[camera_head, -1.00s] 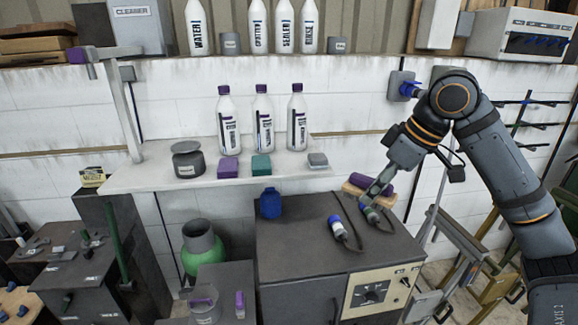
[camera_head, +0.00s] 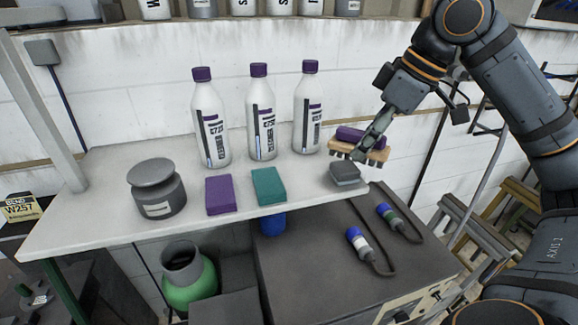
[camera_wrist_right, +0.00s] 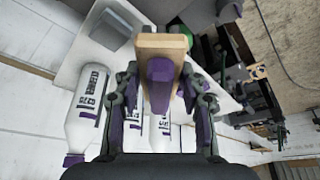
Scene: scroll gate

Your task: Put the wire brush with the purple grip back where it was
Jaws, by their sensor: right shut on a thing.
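The wire brush with the purple grip (camera_head: 362,136) has a pale wooden block and bristles pointing down. My right gripper (camera_head: 366,146) is shut on it and holds it near the shelf's right end, just behind the grey block. In the right wrist view the brush (camera_wrist_right: 160,75) sits between the fingers of my right gripper (camera_wrist_right: 160,98). The white shelf (camera_head: 95,218) carries three white bottles with purple caps (camera_head: 262,115), a dark lidded jar (camera_head: 157,190), a purple block (camera_head: 220,194), a teal block (camera_head: 268,185) and a grey block (camera_head: 345,174). My left gripper is out of view.
Below the shelf is a dark cabinet (camera_head: 315,262) with two cabled handles (camera_head: 360,241) on top. A green container (camera_head: 190,285) stands left of it. More bottles line the ledge above. The shelf's front left is bare.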

